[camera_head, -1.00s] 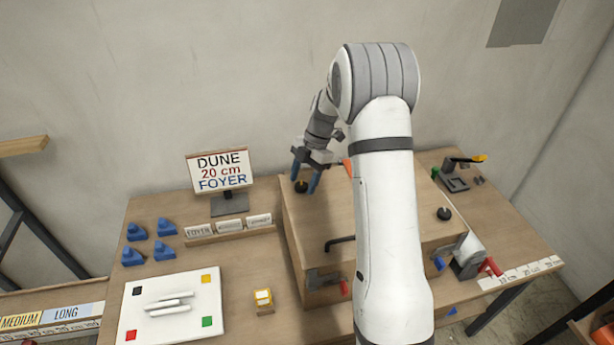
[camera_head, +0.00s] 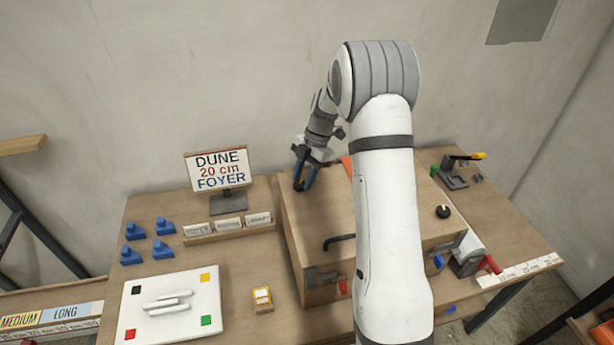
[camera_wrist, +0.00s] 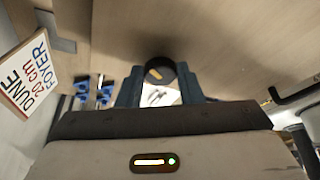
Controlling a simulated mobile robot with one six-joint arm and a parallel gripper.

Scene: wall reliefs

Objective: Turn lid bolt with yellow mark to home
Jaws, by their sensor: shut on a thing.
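The lid bolt with the yellow mark is a round black knob (camera_wrist: 160,75) in the wrist view, with a short yellow bar slanting across its top. It stands at the far left corner of the wooden box lid (camera_head: 325,215). My gripper (camera_head: 303,188) is over that corner in the head view, where its fingers mostly hide the knob. In the wrist view, the gripper's two dark fingers (camera_wrist: 160,88) are on either side of the knob, shut on it. A second black bolt (camera_head: 443,212), with a whitish mark, stands on the lid's right side.
A dark bent handle (camera_head: 338,241) lies near the lid's front, and an orange piece (camera_head: 347,163) shows beside my arm. A sign (camera_head: 220,170), blue pieces (camera_head: 135,231) and a white board (camera_head: 140,285) are to the left. My arm hides the lid's middle.

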